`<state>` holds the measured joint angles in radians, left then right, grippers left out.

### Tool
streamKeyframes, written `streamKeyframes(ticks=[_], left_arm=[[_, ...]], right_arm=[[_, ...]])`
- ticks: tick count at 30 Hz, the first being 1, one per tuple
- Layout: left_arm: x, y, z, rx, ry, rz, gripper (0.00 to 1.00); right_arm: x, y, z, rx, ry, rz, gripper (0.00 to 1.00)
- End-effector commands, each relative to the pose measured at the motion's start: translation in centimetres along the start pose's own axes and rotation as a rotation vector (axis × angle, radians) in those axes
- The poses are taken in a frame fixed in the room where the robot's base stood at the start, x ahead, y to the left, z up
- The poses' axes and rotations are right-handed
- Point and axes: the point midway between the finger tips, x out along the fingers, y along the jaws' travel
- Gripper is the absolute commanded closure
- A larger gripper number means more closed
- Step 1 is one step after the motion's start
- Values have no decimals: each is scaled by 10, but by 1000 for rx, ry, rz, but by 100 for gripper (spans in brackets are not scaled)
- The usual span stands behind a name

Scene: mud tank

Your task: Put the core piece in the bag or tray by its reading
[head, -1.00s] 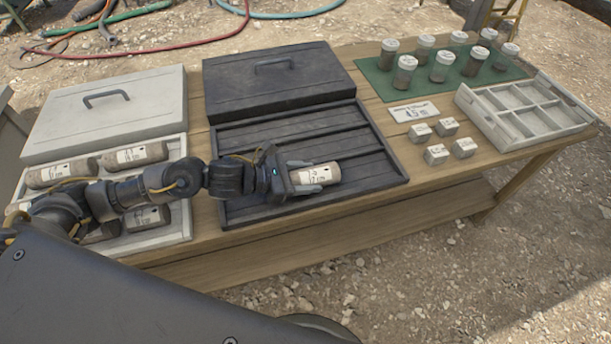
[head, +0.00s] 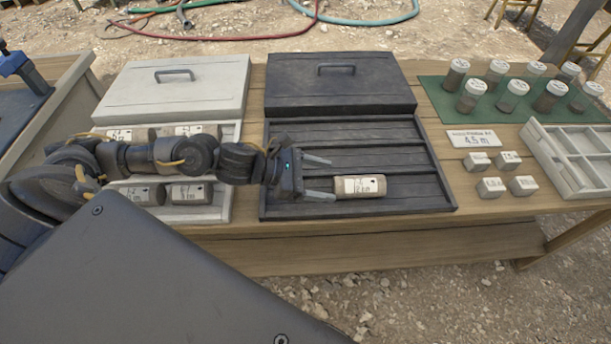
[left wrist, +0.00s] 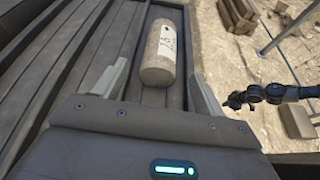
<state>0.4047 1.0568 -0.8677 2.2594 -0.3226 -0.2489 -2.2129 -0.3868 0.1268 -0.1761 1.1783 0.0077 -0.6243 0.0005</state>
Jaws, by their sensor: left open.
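The core piece (head: 360,186), a tan cylinder with a white written label, lies in the front groove of the open dark tray (head: 385,160). My left gripper (head: 333,179) is open at the core's left end, its fingers apart. In the left wrist view the core (left wrist: 163,50) lies just ahead of the fingers, with a gap on both sides; nothing is held. The label's reading is too small to read surely. A dark arm in the left wrist view, seemingly my right one, ends in a small gripper (left wrist: 236,100); its jaw state is unclear.
A pale tray (head: 222,210) with several cores stands left, partly behind my arm. Closed lids stand behind both trays. At right are lidded jars on a green mat (head: 432,93), a card (head: 473,138) reading 4.5 m, several small white blocks (head: 490,187) and a compartment tray (head: 570,165).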

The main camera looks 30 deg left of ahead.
Motion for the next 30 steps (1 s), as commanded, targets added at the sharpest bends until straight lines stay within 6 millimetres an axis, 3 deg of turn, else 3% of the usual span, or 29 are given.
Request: streamKeyframes(ticks=[3, 9, 30], left_arm=[[-22, -1, -3, 1, 4, -1, 29], [-41, 0, -1, 1, 2, -1, 29], [-43, -1, 0, 1, 0, -3, 29]], right_arm=[[-3, -2, -10, 3, 8, -3, 100], [-9, -4, -20, 5, 13, -5, 100], [-11, -4, -21, 5, 13, -6, 100]])
